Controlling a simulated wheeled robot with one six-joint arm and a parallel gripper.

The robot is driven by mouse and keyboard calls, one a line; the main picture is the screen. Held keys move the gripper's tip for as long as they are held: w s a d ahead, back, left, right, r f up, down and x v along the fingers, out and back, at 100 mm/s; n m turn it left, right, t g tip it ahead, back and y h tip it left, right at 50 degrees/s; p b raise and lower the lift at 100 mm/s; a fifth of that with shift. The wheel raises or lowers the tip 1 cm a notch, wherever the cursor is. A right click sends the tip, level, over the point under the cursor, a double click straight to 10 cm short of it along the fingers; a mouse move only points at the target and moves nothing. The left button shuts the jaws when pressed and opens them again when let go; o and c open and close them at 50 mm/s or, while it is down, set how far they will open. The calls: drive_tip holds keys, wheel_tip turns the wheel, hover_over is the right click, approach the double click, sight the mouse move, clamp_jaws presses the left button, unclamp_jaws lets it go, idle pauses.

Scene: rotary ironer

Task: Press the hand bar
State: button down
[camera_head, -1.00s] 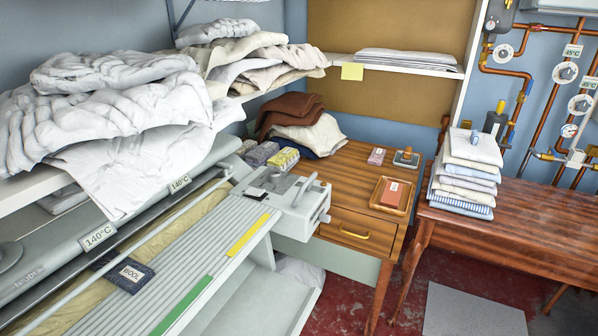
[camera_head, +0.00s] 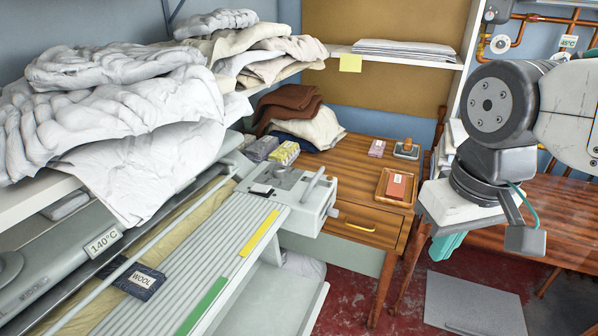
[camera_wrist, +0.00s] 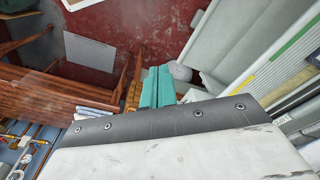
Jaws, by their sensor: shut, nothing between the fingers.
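The ironer's ribbed pale front table (camera_head: 205,270) runs diagonally at lower left in the head view. A long thin pale rod (camera_head: 165,233) runs along it beside the yellowish padded roll, and looks like the hand bar. At the table's far end is a grey control box (camera_head: 295,197) with a short lever. My gripper (camera_head: 445,246) has teal fingers and hangs at the right, well apart from the ironer. In the wrist view the teal fingers (camera_wrist: 157,88) are together and empty, with the ironer (camera_wrist: 285,70) to their right. The rod is not clear there.
Crumpled white linen (camera_head: 120,110) overhangs the ironer from a shelf. A dark WOOL pad (camera_head: 138,281) lies across the roll. A wooden desk (camera_head: 345,165) with a tray (camera_head: 395,188) stands behind. A grey mat (camera_head: 475,303) lies on the red floor. Copper pipes are at back right.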

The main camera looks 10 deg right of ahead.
sight(313, 184)
drive_tip(key=shift+w, duration=0.15)
drive_tip(key=w+d+f+m+t+y, duration=0.1)
drive_tip(key=w+m+y, duration=0.1)
drive_tip(key=w, duration=1.4)
drive_tip(key=w+d+f+m+y, duration=0.2)
drive_tip(key=w+m, duration=0.3)
drive_tip(key=w, duration=1.2)
drive_tip(key=shift+f+t, duration=0.2)
drive_tip(key=shift+t, duration=0.2)
drive_tip(key=shift+d, duration=0.1)
drive_tip(key=w+a+f, duration=0.5)
drive_tip(key=a+f, duration=0.1)
drive_tip(key=f, duration=0.2)
drive_tip(key=shift+a+f, duration=0.15)
drive_tip(key=shift+a, duration=0.25)
drive_tip(key=shift+d, duration=0.1)
